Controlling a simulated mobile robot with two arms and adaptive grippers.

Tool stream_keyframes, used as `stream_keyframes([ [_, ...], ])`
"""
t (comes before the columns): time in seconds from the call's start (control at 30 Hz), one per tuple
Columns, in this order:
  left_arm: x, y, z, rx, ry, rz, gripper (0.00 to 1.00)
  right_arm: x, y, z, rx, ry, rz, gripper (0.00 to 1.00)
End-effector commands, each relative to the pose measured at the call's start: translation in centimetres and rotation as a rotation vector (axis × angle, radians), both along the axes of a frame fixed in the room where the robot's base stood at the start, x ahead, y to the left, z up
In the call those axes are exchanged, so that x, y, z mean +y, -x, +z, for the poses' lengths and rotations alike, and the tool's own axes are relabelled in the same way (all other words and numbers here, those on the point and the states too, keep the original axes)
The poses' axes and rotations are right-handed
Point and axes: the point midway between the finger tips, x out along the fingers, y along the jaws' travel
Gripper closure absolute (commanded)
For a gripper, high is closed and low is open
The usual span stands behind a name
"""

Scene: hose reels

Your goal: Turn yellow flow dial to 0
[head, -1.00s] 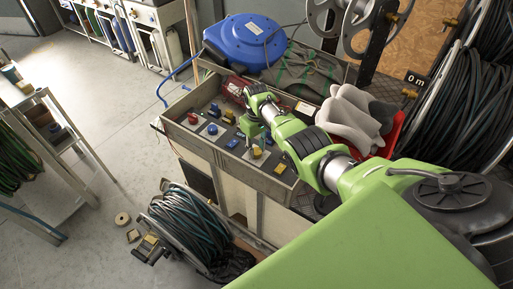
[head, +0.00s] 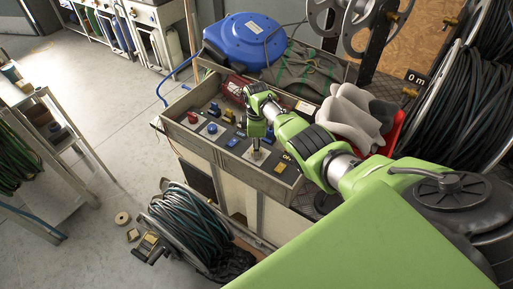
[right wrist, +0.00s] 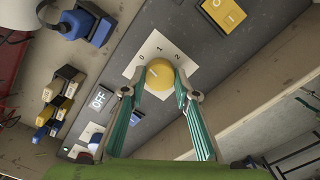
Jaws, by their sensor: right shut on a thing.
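The yellow flow dial (right wrist: 161,76) is a round knob on a white square plate (right wrist: 150,50) marked 0, 1 and 2. A short pale mark shows on its face; I cannot tell surely which number it points at. My right gripper (right wrist: 160,88) is shut on the dial, one finger on each side. In the head view my right gripper (head: 257,150) reaches down to the control panel (head: 225,150), and the dial is hidden behind its fingers. My left gripper is not in view.
Blue and yellow plugs (right wrist: 65,88) stand nearby. A blue hose reel (head: 245,42) and grey gloves (head: 350,115) lie behind the panel.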

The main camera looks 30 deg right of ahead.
Motion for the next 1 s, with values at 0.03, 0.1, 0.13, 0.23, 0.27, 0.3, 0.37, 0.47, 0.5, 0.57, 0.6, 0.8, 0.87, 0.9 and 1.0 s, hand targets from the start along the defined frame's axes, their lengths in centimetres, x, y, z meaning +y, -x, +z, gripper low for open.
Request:
stream_keyframes([
  [0.03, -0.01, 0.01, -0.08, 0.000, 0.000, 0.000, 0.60, 0.04, 0.01, -0.07, -0.001, -0.001, 0.031, 0.93],
  [0.1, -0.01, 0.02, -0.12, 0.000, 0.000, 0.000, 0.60, 0.04, 0.01, -0.07, 0.000, 0.000, 0.072, 0.93],
  [0.13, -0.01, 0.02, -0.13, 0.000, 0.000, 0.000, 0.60, 0.03, 0.01, -0.06, 0.000, 0.000, 0.088, 0.93],
  [0.23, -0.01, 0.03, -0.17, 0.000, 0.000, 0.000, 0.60, 0.03, 0.01, -0.06, 0.000, 0.000, 0.131, 0.93],
  [0.27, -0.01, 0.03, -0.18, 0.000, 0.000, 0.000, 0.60, 0.03, 0.01, -0.06, 0.000, 0.000, 0.142, 0.93],
  [0.3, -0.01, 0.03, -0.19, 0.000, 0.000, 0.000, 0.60, 0.03, 0.01, -0.06, -0.001, -0.001, 0.154, 0.93],
  [0.37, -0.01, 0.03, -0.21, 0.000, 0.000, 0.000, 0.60, 0.04, 0.02, -0.05, -0.001, -0.001, 0.170, 0.93],
  [0.47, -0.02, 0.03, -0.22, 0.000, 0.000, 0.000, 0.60, 0.05, 0.02, -0.05, 0.000, -0.001, 0.187, 0.93],
  [0.5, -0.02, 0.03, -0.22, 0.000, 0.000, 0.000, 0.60, 0.05, 0.03, -0.05, 0.000, -0.001, 0.192, 0.93],
  [0.57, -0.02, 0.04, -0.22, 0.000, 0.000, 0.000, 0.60, 0.06, 0.02, -0.04, 0.000, -0.001, 0.197, 0.93],
  [0.6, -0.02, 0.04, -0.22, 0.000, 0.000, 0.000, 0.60, 0.06, 0.02, -0.04, 0.000, -0.001, 0.199, 0.93],
  [0.8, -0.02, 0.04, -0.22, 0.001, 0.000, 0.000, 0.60, 0.07, 0.02, -0.05, 0.000, -0.001, 0.201, 0.93],
  [0.87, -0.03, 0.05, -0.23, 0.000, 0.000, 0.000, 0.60, 0.07, 0.02, -0.05, 0.000, -0.001, 0.201, 0.93],
  [0.9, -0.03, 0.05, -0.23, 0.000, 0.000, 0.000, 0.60, 0.07, 0.02, -0.05, 0.000, -0.001, 0.201, 0.93],
  [1.0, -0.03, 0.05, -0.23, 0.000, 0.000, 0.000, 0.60, 0.07, 0.02, -0.05, 0.000, -0.001, 0.201, 0.56],
])
